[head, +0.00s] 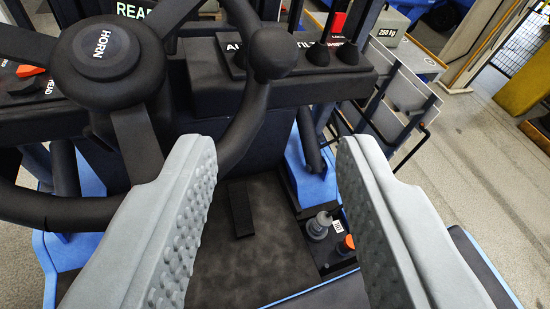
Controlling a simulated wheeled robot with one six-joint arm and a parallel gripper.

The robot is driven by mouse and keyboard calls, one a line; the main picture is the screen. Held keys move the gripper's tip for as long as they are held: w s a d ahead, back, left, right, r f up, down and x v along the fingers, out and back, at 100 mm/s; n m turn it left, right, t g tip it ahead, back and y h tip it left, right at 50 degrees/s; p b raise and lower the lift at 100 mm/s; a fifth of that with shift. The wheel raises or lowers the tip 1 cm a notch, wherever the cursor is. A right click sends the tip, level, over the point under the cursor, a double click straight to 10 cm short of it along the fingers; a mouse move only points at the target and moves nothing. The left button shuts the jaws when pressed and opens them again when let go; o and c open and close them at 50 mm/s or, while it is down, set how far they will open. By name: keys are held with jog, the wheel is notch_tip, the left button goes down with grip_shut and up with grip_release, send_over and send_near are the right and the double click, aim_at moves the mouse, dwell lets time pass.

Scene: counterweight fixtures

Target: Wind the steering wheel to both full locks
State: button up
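The black steering wheel (127,147) fills the left of the head view, with a round hub (98,62) marked HORN, several spokes and a knob (273,52) on its rim at the upper right. The left and lower parts of the rim run out of view or behind my left finger. My gripper (272,150) is open, its two grey fingers wide apart and nothing between them. The left finger overlaps the lower right rim in the picture; I cannot tell whether it touches. The knob lies above the gap between the fingertips.
A dark console (325,82) with several levers stands right behind the wheel. Below are a dark floor with a pedal (241,209), and grey (319,225) and orange-topped (346,244) knobs at the right. A 250 kg block (387,30) sits beyond. Grey floor (470,170) is clear at the right.

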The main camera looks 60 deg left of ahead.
aim_at(266, 84)
jog(key=shift+s+a+r+m+t, duration=0.1)
jog(key=shift+a+m+t, duration=0.05)
jog(key=shift+m, duration=0.4)
jog(key=shift+s+a+r+m+t, duration=0.1)
jog(key=shift+m+t, duration=0.05)
jog(key=shift+m, duration=0.4)
jog(key=c, duration=0.7)
jog(key=m, duration=0.2)
jog(key=m+t, duration=0.1)
jog(key=m, duration=0.1)
jog(key=shift+s+a+t, duration=0.15)
jog(key=shift+a+t, duration=0.15)
jog(key=shift+a, duration=0.1)
grip_shut()
jog(key=s+f+m+t+h, duration=0.2)
jog(key=m+t, duration=0.1)
jog(key=m, duration=0.7)
jog(key=s+f+m+t+h, duration=0.2)
jog(key=m+t, duration=0.1)
jog(key=m, duration=0.7)
jog(key=shift+s+a+x, duration=0.25)
jog(key=shift+a+x, duration=0.15)
jog(key=shift+x, duration=1.7)
jog(key=shift+s+a+x, duration=0.3)
jog(key=shift+a+x, duration=0.1)
jog(key=shift+x, duration=1.65)
jog(key=shift+s+a+x, duration=0.25)
jog(key=shift+a+x, duration=0.15)
jog(key=shift+x, duration=1.7)
